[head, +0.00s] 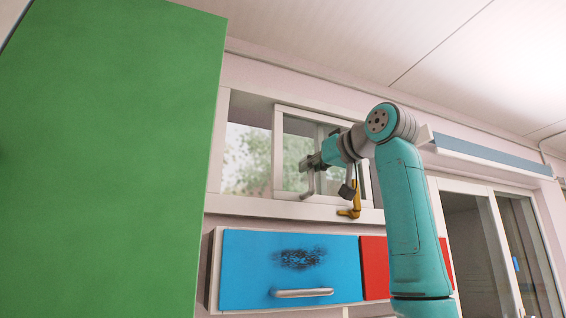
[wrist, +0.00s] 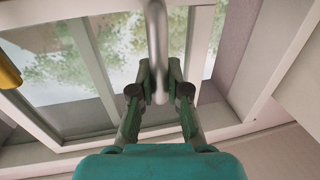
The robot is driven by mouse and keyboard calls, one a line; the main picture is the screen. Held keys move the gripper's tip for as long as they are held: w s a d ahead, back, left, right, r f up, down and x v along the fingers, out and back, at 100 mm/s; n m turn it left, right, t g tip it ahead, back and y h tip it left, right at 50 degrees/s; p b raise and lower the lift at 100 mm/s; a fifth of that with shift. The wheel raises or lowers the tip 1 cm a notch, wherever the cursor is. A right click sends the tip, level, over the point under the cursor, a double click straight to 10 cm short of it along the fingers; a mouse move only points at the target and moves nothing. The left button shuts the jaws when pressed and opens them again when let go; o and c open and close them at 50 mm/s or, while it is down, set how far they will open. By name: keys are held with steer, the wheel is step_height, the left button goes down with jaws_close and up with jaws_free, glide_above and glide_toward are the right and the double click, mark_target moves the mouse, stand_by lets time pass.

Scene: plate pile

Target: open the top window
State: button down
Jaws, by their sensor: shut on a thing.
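The top window (head: 277,143) is set high in the wall, with a white-framed sash in its right part. Trees show through its left part; I cannot tell whether glass is there. My gripper (head: 309,163) is at the sash, reaching in from the right. In the wrist view, my gripper (wrist: 159,84) is shut on a grey bar handle (wrist: 156,35), whose end lies between the fingers. The window frame (wrist: 92,70) and panes lie behind it. My arm hides part of the sash in the head view.
A yellow handle (head: 352,202) is at the sill below my wrist; it also shows at the left edge of the wrist view (wrist: 8,72). A green panel (head: 110,150) fills the left. A blue drawer front (head: 290,268) and a red one (head: 375,268) are below.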

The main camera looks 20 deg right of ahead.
mark_target(322, 176)
steer(key=d, duration=0.7)
steer(key=c, duration=1.1)
jaws_free()
steer(key=shift+c, duration=0.2)
steer(key=s+d, duration=0.2)
steer(key=s, duration=0.9)
steer(key=shift+s+d, duration=0.15)
steer(key=shift+s, duration=0.2)
steer(key=shift+s, duration=0.1)
